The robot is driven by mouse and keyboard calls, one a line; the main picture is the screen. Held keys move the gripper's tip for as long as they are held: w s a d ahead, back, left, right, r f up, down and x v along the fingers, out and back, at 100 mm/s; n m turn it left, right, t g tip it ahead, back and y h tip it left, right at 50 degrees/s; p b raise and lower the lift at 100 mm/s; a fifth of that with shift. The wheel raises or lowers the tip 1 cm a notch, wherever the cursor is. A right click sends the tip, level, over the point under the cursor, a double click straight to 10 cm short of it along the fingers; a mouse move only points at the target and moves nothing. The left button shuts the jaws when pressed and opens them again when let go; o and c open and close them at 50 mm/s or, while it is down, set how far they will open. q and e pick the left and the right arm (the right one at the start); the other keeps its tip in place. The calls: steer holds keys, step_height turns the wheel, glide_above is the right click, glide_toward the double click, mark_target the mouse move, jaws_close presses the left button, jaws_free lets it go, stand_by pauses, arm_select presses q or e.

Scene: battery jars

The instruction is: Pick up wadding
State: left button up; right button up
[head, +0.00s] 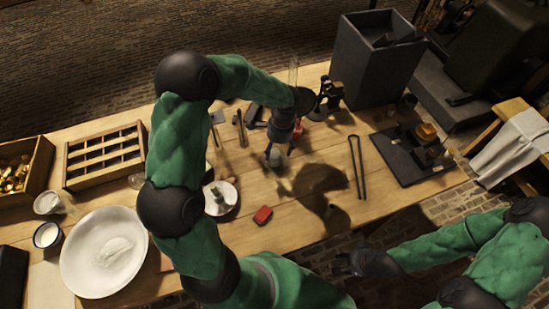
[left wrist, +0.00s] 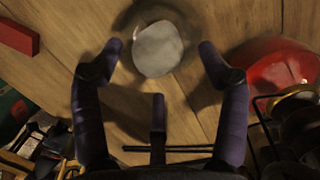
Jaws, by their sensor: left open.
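The wadding appears to be the whitish rounded lump (left wrist: 158,49) in the left wrist view. It sits in or over a dark, round, see-through rim on the wooden table. In the head view a small pale patch (head: 275,158) shows beneath my left gripper, partly hidden by it. My left gripper (head: 277,150) points down over it. In the left wrist view its fingers (left wrist: 160,62) are spread around the lump, open and empty. My right gripper (head: 350,263) is off the table's front edge at lower right, too small and dark to read its fingers.
A red rounded object (left wrist: 272,65) is close on the right of my left fingers. A small red block (head: 263,215), a white dish (head: 220,198) and a large white bowl (head: 104,252) are on the table. Black tongs (head: 357,167) lie to the right.

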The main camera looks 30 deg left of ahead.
mark_target(275, 153)
arm_select(q)
steer(key=f, duration=0.1)
steer(key=f+b, duration=0.1)
steer(key=f, duration=0.1)
steer(key=f+b, duration=0.1)
steer(key=f, duration=0.1)
steer(key=shift+s+a, duration=0.2)
steer(key=shift+s, duration=0.15)
steer(key=shift+s+r, duration=0.1)
steer(key=shift+s, duration=0.05)
steer(key=c, duration=0.9)
steer(key=shift+d, duration=0.1)
steer(key=shift+r+p, duration=0.35)
steer(key=shift+r, duration=0.05)
step_height(275, 153, up, 2)
steer(key=shift+r+p, duration=0.25)
steer(key=shift+p, duration=0.4)
steer(key=shift+c, duration=0.2)
steer(key=s+d+r+p, duration=0.3)
steer(key=s+d+r, duration=0.4)
steer(key=s+r, duration=0.2)
steer(key=s, duration=0.2)
steer(key=shift+s+r+p, duration=0.3)
steer(key=shift+r+p, duration=0.05)
steer(key=shift+r, duration=0.05)
